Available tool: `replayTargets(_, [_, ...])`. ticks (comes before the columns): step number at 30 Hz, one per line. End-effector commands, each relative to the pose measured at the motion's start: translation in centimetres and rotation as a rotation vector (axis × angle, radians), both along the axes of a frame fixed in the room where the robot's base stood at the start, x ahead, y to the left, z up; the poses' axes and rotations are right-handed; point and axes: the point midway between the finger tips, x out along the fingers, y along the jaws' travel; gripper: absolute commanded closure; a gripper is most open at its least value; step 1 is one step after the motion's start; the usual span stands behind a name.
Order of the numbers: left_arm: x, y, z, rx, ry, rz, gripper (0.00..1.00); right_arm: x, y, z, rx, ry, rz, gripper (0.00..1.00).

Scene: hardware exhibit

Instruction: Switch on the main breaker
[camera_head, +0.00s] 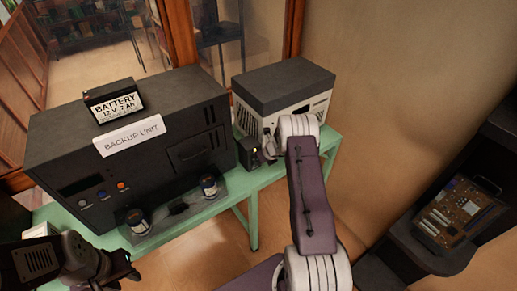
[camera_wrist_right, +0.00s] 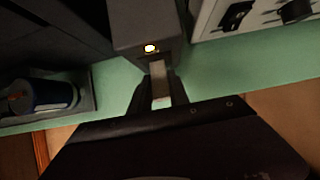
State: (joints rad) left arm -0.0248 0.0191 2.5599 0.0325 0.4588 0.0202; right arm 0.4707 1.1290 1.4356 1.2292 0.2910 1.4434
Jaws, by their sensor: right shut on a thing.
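A small dark box (camera_head: 250,152) with a lit lamp stands at the front edge of the green table, between two larger units. I take it for the main breaker. In the right wrist view the box (camera_wrist_right: 146,28) has a glowing lamp above a pale lever (camera_wrist_right: 159,75) that sticks out toward me. My right gripper (camera_wrist_right: 160,92) is shut on this lever, one dark finger on each side. In the head view my right arm hides most of that grip. My left gripper (camera_head: 118,271) is at the lower left, in front of the table, away from the breaker; its jaw gap is unclear.
A large black backup unit (camera_head: 60,145) with a battery (camera_head: 112,101) on top stands left of the breaker. A tray (camera_head: 165,229) with two cylinders lies before it. A grey-white unit (camera_head: 300,106) stands right. A circuit board (camera_head: 458,212) sits far right.

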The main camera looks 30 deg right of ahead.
Motion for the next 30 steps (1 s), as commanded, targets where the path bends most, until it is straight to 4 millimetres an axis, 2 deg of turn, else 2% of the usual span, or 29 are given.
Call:
replayTargets(1, [-0.01,0.00,1.08,0.000,0.000,0.000,0.64,-0.35,0.10,0.35,0.002,0.014,0.001,1.00])
replayTargets(6, [0.00,0.00,1.89,0.000,0.000,0.000,0.64,-0.76,0.08,0.13,-0.001,0.033,0.000,1.00])
replayTargets(20, [0.00,0.00,1.99,0.000,0.000,0.000,0.64,-0.89,0.07,-0.07,-0.002,0.039,0.000,1.00])
replayTargets(21, [0.00,0.00,1.99,0.000,0.000,0.000,0.64,-0.90,0.06,-0.06,-0.002,0.039,0.000,0.70])
replayTargets(23, [-0.01,0.00,1.99,0.000,0.000,0.000,0.64,-0.88,0.06,-0.03,-0.002,0.039,0.000,0.56])
replayTargets(30, [-0.01,0.00,2.01,0.000,0.000,0.000,0.64,-0.81,0.03,0.06,-0.002,0.037,-0.001,0.56])
